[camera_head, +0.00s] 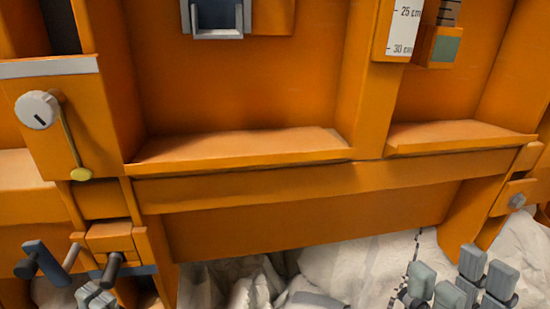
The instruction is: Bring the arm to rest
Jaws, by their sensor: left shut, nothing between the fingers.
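My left gripper (95,297) is at the bottom left edge of the head view. Its grey fingertips are close together, with nothing seen between them, and they sit just below the small orange block with dark handles. My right gripper (462,284) is at the bottom right, over pale rock or cloth-like ground. Its grey finger parts stand close together, and I see nothing held there. The lower parts of both grippers are cut off by the picture edge, and the arms behind them are out of view.
A large orange frame (290,192) with ledges fills the view. A white knob (36,109) with a yellow-tipped lever (82,173) and a dark handle (42,262) stick out at left. A centimetre scale (398,30) is at upper right. Pale, crumpled ground (340,270) lies below.

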